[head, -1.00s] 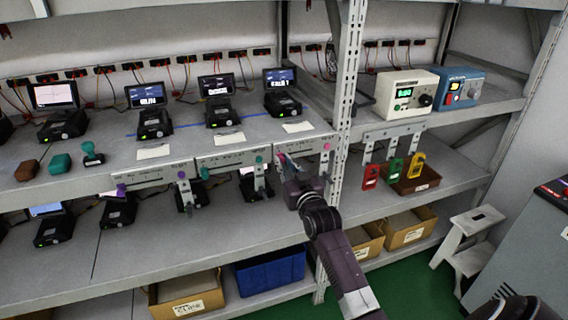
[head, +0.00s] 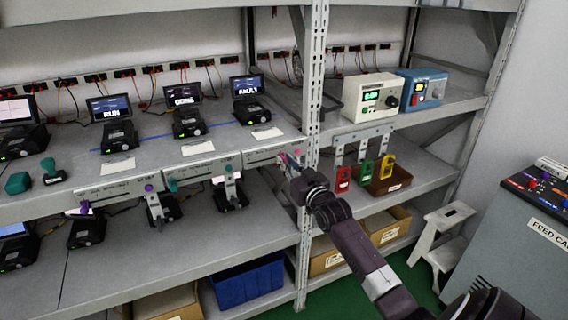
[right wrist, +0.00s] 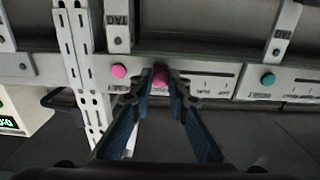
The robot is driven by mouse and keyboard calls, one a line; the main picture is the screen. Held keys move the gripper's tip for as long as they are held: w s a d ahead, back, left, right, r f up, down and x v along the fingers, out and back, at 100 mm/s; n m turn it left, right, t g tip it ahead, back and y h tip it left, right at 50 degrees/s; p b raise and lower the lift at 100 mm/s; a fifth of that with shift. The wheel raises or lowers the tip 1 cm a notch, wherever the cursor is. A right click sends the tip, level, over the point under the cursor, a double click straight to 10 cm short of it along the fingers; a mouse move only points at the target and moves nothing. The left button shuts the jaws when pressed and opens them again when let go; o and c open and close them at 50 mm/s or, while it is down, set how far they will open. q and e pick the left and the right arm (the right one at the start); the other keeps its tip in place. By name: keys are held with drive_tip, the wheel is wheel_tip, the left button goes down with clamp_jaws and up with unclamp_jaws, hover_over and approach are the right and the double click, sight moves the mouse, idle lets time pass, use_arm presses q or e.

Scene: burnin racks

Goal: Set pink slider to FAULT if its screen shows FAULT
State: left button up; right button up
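The pink slider's screen (head: 248,87) is the right one on the upper shelf and reads FAULT. Its white slider panel (head: 262,157) is on the shelf edge below. In the right wrist view the pink slider knob (right wrist: 160,76) sits between the fingertips of my right gripper (right wrist: 161,80), at the slot's left end in that view. A second pink knob (right wrist: 119,71) is just beside it; it also shows in the head view (head: 297,154). In the head view my right gripper (head: 287,161) is at the panel's right part and hides the slider. My left gripper is not in view.
A metal upright (head: 314,100) stands right of my gripper.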

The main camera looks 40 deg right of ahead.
drive_tip(key=o, duration=0.4)
drive_tip(key=shift+s+d, duration=0.1)
drive_tip(key=shift+d, duration=0.3)
drive_tip(key=shift+a, duration=0.1)
drive_tip(key=shift+a, duration=0.1)
drive_tip(key=shift+s+a, duration=0.1)
drive_tip(key=shift+s, duration=0.05)
drive_tip(key=v, duration=1.1)
drive_tip(key=shift+s, duration=0.35)
drive_tip(key=shift+f, duration=0.15)
